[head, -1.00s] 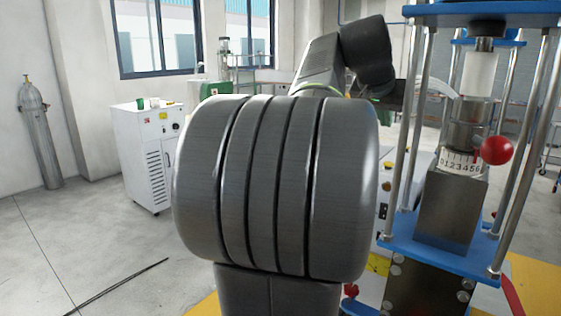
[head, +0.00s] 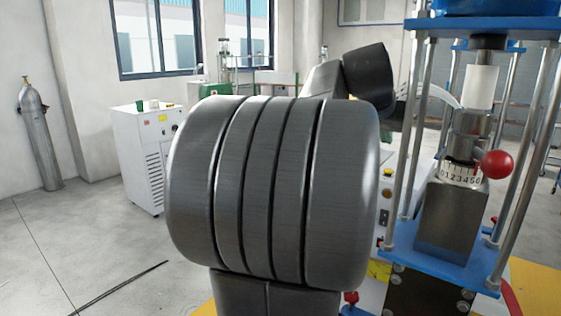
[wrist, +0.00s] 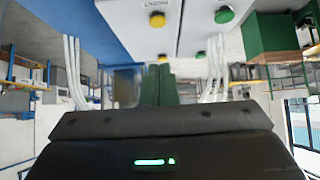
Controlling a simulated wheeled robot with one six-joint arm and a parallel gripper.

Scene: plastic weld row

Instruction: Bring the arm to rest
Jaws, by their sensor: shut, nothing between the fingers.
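My arm fills the middle of the head view, with a large grey ribbed joint in front and a dark wrist link rising behind it. My gripper is hidden behind these links in the head view. In the wrist view my gripper (wrist: 158,85) shows two dark green fingers side by side, shut with nothing between them. The dark gripper body with a lit green mark fills the bottom of that view. The fingers stand in front of a pale panel and look clear of it, though contact is hard to judge.
A blue-plated press (head: 450,240) with steel columns and a red ball knob (head: 497,164) stands close to my arm on the right. A white cabinet (head: 140,160) and a gas cylinder (head: 38,130) stand at left. A dark cable (head: 120,288) lies on open floor. The wrist view shows yellow (wrist: 157,19) and green (wrist: 224,15) buttons.

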